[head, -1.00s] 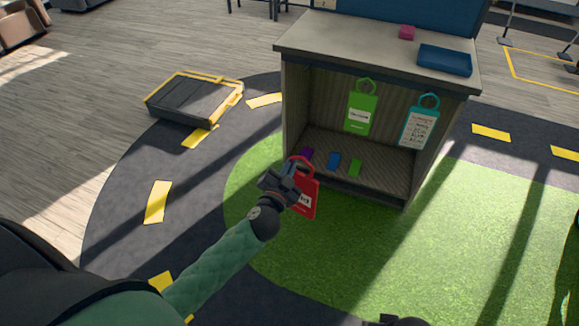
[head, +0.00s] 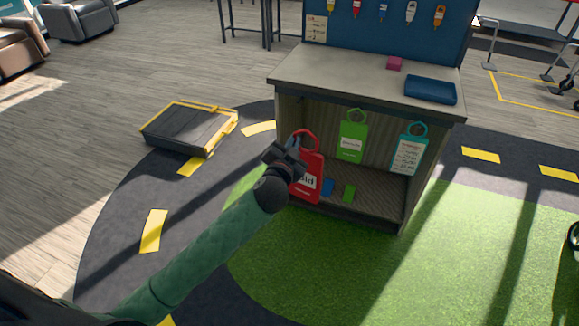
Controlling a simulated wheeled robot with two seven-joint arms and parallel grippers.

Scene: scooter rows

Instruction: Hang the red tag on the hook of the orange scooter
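The red tag (head: 309,181) hangs upright at my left gripper (head: 295,150), in front of the open cabinet. The gripper's fingers are at the loop of the tag, and the tag is clear of the floor. My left gripper looks shut on that loop, partly hidden by its own wrist.
The grey cabinet (head: 345,72) holds a green tag (head: 351,143) and a teal tag (head: 409,148) hanging inside. A black-and-yellow ramp (head: 190,130) lies left.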

